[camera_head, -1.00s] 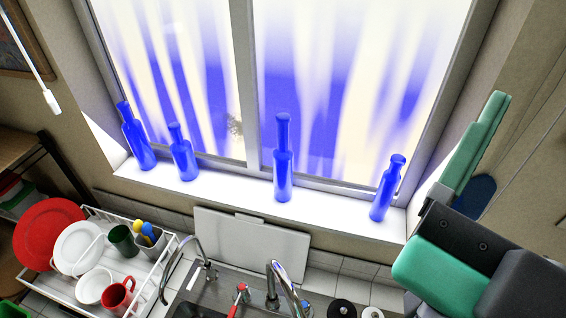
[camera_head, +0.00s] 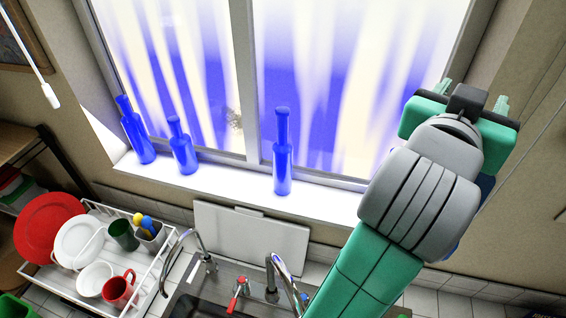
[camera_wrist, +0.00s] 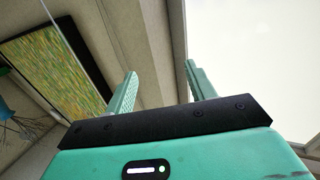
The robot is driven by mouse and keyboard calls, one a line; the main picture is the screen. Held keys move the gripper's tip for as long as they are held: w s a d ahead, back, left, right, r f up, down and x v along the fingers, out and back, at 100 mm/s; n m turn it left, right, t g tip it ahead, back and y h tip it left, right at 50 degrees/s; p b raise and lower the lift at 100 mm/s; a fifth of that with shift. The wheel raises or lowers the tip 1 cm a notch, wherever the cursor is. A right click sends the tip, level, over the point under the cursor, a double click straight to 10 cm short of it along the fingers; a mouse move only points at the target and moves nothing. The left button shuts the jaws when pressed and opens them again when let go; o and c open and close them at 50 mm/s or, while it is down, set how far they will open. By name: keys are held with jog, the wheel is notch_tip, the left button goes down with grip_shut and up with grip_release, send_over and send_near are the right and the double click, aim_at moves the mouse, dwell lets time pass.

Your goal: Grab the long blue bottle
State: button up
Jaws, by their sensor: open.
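Three blue glass bottles stand upright on the white window sill in the head view: a tall one at the left (camera_head: 138,137), a shorter one beside it (camera_head: 183,154), and a tall slender one near the middle (camera_head: 282,165). A fourth blue bottle, seen earlier at the right of the sill, is hidden behind my arm. My gripper (camera_head: 472,97) is raised at the right in front of the window, apart from the visible bottles. In the wrist view, my gripper (camera_wrist: 160,76) has its two green fingers spread with nothing between them. No bottle shows in that view.
A white dish rack (camera_head: 150,262) with plates, cups and a red mug stands at lower left. A sink with a curved faucet (camera_head: 285,272) and a white board (camera_head: 250,237) lie below the sill. The wrist view shows a framed picture (camera_wrist: 55,60).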

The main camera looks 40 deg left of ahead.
jog(key=w+a+f+n+g+y, duration=0.1)
jog(key=w+a+f+g, duration=0.35)
jog(key=a, duration=0.35)
jog(key=n+g+y, duration=0.2)
jog(key=n+g, duration=0.3)
jog(key=g, duration=0.4)
send_near(282, 111)
jog(key=x, duration=0.5)
jog(key=shift+s+a+f, duration=0.15)
jog(key=shift+w+p+x, duration=0.15)
jog(key=shift+p+x, duration=0.7)
jog(key=shift+x, duration=1.15)
jog(key=shift+w+p+x, duration=0.1)
jog(key=shift+p+x, duration=0.75)
jog(key=shift+x, duration=1.1)
grip_shut()
